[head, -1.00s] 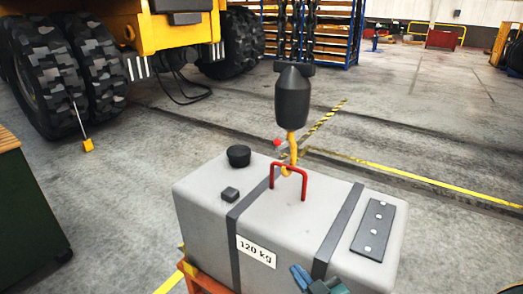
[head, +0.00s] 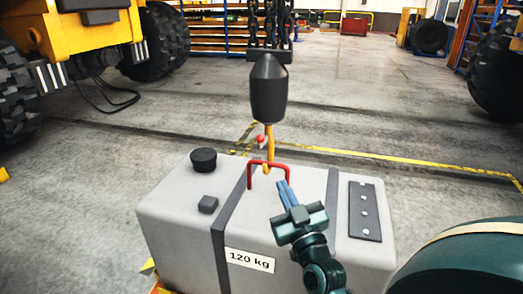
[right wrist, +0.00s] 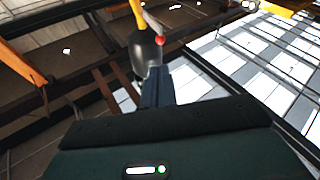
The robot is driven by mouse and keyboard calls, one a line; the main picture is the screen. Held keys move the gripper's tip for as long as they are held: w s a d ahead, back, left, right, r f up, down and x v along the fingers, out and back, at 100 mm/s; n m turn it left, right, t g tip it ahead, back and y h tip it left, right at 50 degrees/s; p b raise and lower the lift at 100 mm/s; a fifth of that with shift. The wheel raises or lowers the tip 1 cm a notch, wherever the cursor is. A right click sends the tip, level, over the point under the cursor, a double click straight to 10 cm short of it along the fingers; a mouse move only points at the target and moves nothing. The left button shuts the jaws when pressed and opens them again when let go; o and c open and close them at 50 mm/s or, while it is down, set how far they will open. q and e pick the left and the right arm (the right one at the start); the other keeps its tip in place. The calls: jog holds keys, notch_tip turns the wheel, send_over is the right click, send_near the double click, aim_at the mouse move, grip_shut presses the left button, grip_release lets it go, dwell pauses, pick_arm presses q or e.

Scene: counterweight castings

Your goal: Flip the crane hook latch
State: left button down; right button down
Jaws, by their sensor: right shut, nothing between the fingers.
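A yellow crane hook (head: 269,150) hangs below a black hook block (head: 268,90). Its lower end meets the top bar of a red handle (head: 281,166) on a grey casting (head: 180,220) labelled 120 kg. A red knob (head: 261,138) sits at the left of the hook. In the right wrist view the knob (right wrist: 159,41) is at the end of a grey latch (right wrist: 152,20) beside the hook (right wrist: 137,14). My right gripper (head: 284,186) is shut and empty, pointing up just right of and below the hook, apart from it. My left gripper is not in view.
The casting's top carries a black round knob (head: 204,160), a small dark block (head: 208,204) and a bolted dark plate (head: 365,212). A yellow vehicle (head: 85,45) stands at the back left. The floor behind the casting is mostly clear.

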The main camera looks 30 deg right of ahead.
aim_at(262, 140)
jog(key=x, duration=1.2)
jog(key=shift+w+d+r, duration=0.1)
jog(key=shift+w+r, duration=0.05)
jog(key=shift+w, duration=0.3)
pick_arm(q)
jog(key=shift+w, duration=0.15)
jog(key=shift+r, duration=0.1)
pick_arm(e)
jog(key=shift+r, duration=0.3)
pick_arm(q)
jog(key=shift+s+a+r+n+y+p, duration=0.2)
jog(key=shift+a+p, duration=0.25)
jog(key=shift+p, duration=0.5)
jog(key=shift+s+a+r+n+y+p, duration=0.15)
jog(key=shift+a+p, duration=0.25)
jog(key=shift+p, duration=0.55)
pick_arm(e)
jog(key=shift+w+d+r, duration=0.15)
jog(key=shift+d+r, duration=0.1)
jog(key=shift+r, duration=0.45)
jog(key=shift+w+d+r, duration=0.2)
jog(key=shift+d+r, duration=0.05)
jog(key=shift+r, duration=0.45)
